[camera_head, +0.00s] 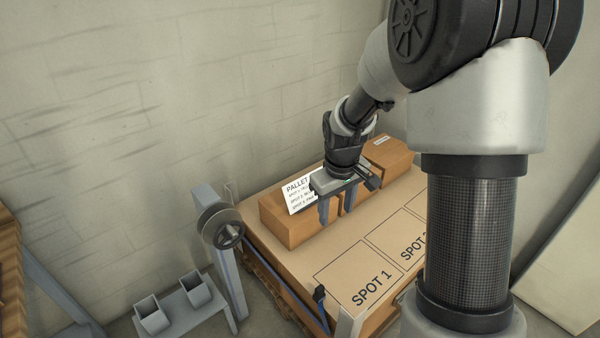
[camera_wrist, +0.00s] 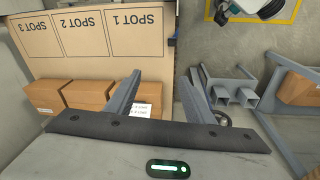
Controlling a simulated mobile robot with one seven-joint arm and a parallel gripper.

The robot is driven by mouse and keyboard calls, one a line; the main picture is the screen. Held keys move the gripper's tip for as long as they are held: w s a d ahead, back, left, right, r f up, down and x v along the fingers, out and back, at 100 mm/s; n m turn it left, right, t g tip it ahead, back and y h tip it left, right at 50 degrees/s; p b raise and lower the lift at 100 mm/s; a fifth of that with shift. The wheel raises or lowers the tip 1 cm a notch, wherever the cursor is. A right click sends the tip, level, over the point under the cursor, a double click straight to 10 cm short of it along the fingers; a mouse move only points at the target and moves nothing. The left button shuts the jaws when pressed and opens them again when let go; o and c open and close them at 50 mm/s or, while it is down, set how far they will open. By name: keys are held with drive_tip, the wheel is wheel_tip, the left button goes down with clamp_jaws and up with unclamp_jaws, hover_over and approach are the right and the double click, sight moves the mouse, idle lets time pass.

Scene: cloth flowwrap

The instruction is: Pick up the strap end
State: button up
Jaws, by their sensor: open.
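A blue strap (camera_head: 282,288) runs from the grey reel stand (camera_head: 222,230) along the near left side of the pallet load. A small black piece (camera_head: 320,294) with blue strap below it stands at the load's near edge, left of SPOT 1; it looks like the strap end. My gripper (camera_head: 336,212) is open and empty, fingers pointing down, in front of the back row of boxes and well behind the black piece. In the wrist view its two fingers (camera_wrist: 163,82) are spread apart with nothing between them.
Cardboard boxes (camera_head: 286,226) stand along the back of the brown pallet top (camera_head: 350,252), with a white pallet label (camera_head: 298,194). The marked spots in front are bare. A grey bench with open bins (camera_head: 152,316) stands at the left, beside the wall.

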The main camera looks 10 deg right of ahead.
wheel_tip(320, 180, down, 14)
drive_tip(key=w+a+n+g+b, duration=0.1)
drive_tip(key=w+b, duration=0.1)
drive_tip(key=n+b, duration=0.1)
drive_tip(key=b, duration=0.3)
hover_over(320, 287)
drive_tip(key=shift+g, duration=0.3)
wheel_tip(320, 287, down, 20)
drive_tip(key=shift+s+r, duration=0.1)
drive_tip(key=shift+s, duration=0.05)
drive_tip(key=shift+f+b, duration=1)
drive_tip(key=shift+f, duration=2.15)
drive_tip(key=c, duration=1.1)
